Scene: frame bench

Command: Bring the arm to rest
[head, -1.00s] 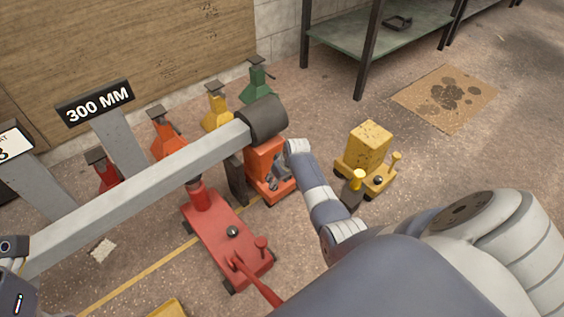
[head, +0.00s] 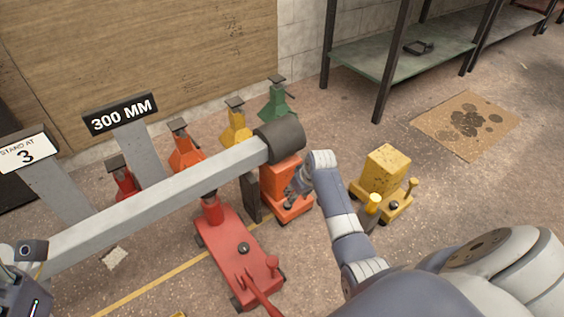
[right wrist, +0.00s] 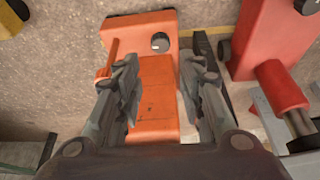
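My right arm (head: 345,215) reaches from the lower right to the orange jack (head: 278,178) under the beam's end. My right gripper (head: 297,186) is close beside this jack, partly overlapping it in the head view. In the right wrist view my right gripper (right wrist: 158,95) has its two fingers spread apart, with the orange jack (right wrist: 158,90) showing between and beyond them. I cannot tell whether either finger touches it. My left gripper cannot be made out in the head view.
A grey beam (head: 170,190) with a dark end (head: 281,142) runs above a red floor jack (head: 235,255). A yellow jack (head: 383,180) stands right of my arm. Several coloured stands line the wall. A green shelf (head: 400,60) is behind; floor around the stained cardboard (head: 467,125) is clear.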

